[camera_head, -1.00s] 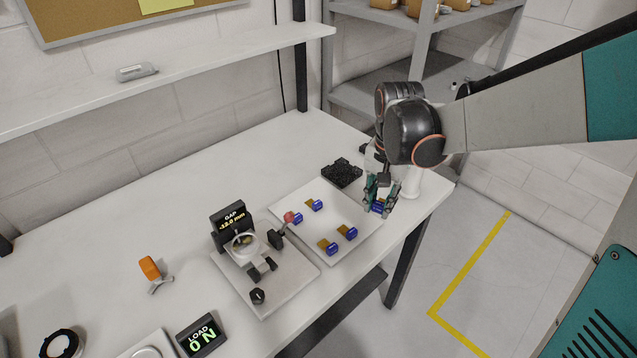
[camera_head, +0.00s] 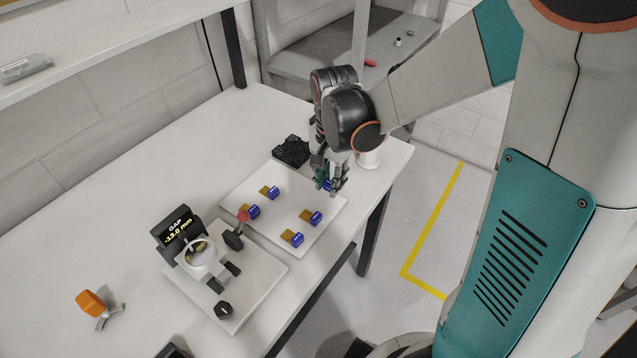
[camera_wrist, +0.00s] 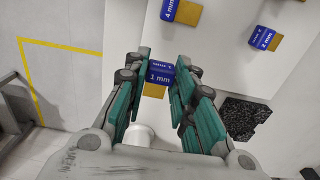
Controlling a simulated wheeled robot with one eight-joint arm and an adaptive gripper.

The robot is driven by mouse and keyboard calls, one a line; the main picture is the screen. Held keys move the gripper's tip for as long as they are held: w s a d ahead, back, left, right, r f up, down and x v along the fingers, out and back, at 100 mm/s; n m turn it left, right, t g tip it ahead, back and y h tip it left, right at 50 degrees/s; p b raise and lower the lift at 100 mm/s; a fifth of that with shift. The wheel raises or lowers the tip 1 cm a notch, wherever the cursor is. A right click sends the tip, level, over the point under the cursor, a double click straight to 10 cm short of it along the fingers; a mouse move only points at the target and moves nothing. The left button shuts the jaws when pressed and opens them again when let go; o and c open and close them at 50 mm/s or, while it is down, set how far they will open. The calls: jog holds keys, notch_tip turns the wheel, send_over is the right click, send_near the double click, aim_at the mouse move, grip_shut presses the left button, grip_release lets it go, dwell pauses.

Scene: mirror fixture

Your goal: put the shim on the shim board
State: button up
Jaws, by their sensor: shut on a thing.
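My gripper (camera_head: 331,184) is shut on a shim with a blue tab marked 1 mm, which shows between the fingers in the wrist view (camera_wrist: 160,77). A bit of its brown end shows beneath the tab. The gripper (camera_wrist: 158,88) is at the right corner of the white shim board (camera_head: 298,186). I cannot tell whether the held shim touches the board. Several other blue-tabbed shims lie on the board, among them a 4 mm one (camera_wrist: 181,12) and a 2 mm one (camera_wrist: 264,39).
The mirror fixture (camera_head: 256,287), with a GAP display (camera_head: 179,233) and a red-tipped lever (camera_head: 237,232), stands left of the board. A black textured block (camera_head: 291,151) lies behind it. A white cylinder (camera_head: 369,159) stands right of the gripper. An orange-handled item (camera_head: 91,303) lies at left.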

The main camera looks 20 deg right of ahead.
aim_at(329, 206)
jog(key=shift+f+b, duration=0.85)
jog(key=shift+f, duration=2.2)
jog(key=shift+f, duration=0.15)
jog(key=o, duration=0.8)
